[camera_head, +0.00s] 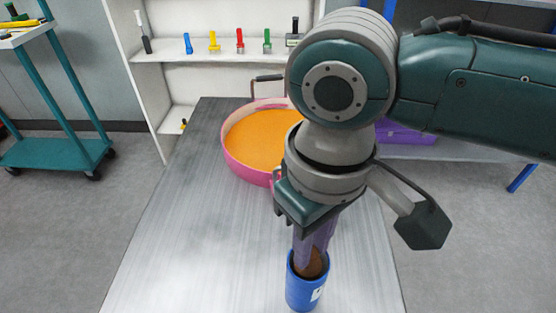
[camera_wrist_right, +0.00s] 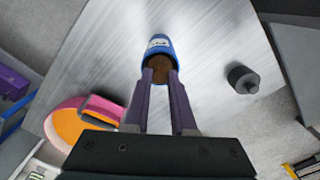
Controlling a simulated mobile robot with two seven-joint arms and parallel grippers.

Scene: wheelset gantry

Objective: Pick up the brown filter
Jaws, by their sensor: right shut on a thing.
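The brown filter (camera_head: 316,266) shows as a brown round shape inside the mouth of a blue cylindrical container (camera_head: 301,293) with a white label, standing on the grey table. In the right wrist view the brown filter (camera_wrist_right: 160,68) lies between my two purple fingers, inside the blue container (camera_wrist_right: 158,43). My right gripper (camera_head: 311,258) points down with its fingertips at the container's mouth, shut on the brown filter. The filter's lower part is hidden by the container wall. My left gripper is in neither view.
A pink round pan (camera_head: 235,166) with orange contents stands farther back on the table (camera_head: 190,220). A dark knobbed cylinder (camera_wrist_right: 242,79) stands on the table in the right wrist view. A white shelf (camera_head: 165,85) with coloured tools and a teal cart (camera_head: 55,153) stand behind.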

